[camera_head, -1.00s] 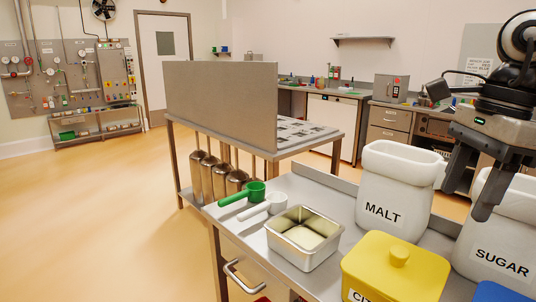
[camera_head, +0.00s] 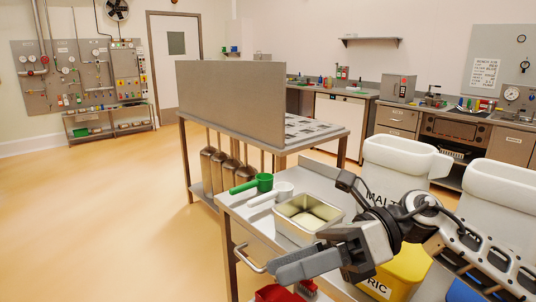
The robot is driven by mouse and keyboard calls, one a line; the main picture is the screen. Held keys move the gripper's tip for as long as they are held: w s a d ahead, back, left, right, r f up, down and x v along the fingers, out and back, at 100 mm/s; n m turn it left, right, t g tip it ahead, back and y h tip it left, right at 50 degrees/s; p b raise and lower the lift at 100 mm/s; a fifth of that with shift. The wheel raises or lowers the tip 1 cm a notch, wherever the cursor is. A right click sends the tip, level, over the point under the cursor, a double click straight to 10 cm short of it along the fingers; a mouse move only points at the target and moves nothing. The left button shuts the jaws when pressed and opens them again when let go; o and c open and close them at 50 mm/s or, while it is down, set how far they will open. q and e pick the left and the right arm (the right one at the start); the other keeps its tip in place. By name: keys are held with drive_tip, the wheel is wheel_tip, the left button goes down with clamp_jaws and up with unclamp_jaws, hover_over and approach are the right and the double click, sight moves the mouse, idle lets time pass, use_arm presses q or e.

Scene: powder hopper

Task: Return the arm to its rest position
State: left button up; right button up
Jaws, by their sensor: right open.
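My right arm comes in from the right edge, and its right gripper (camera_head: 292,268) is at the lower middle, open, with nothing seen between its fingers. The arm hides part of the white MALT bin (camera_head: 398,160) and the yellow tub (camera_head: 408,272), whose label shows only "RIC". My left gripper is not in view.
A green scoop (camera_head: 250,184) and a white scoop (camera_head: 270,195) lie on the steel cart beside the pan. A second white bin (camera_head: 505,190) is at right. A red item (camera_head: 276,293) shows below the gripper. A grey panel (camera_head: 230,103) stands on the table behind. Open floor is at left.

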drive_tip(key=w+d+f+n+t+h, duration=0.25)
drive_tip(key=f+n+t, duration=0.7)
drive_tip(key=n, duration=0.85)
drive_tip(key=w+d+f+n+t+h, duration=0.25)
drive_tip(key=f+n+t, duration=0.35)
drive_tip(key=n+t, duration=0.9)
drive_tip(key=s+d+f+m+g+h, duration=0.3)
drive_tip(key=s+f, duration=0.3)
drive_tip(key=f, duration=0.3)
drive_tip(key=s+d+f+m+g+h, duration=0.3)
drive_tip(key=s+f+m+g+h, duration=0.1)
drive_tip(key=f, duration=0.5)
drive_tip(key=s+m+g, duration=0.1)
drive_tip(key=s+g, duration=0.1)
drive_tip(key=s, duration=0.1)
drive_tip(key=shift+s+f, duration=0.3)
drive_tip(key=shift+f, duration=0.05)
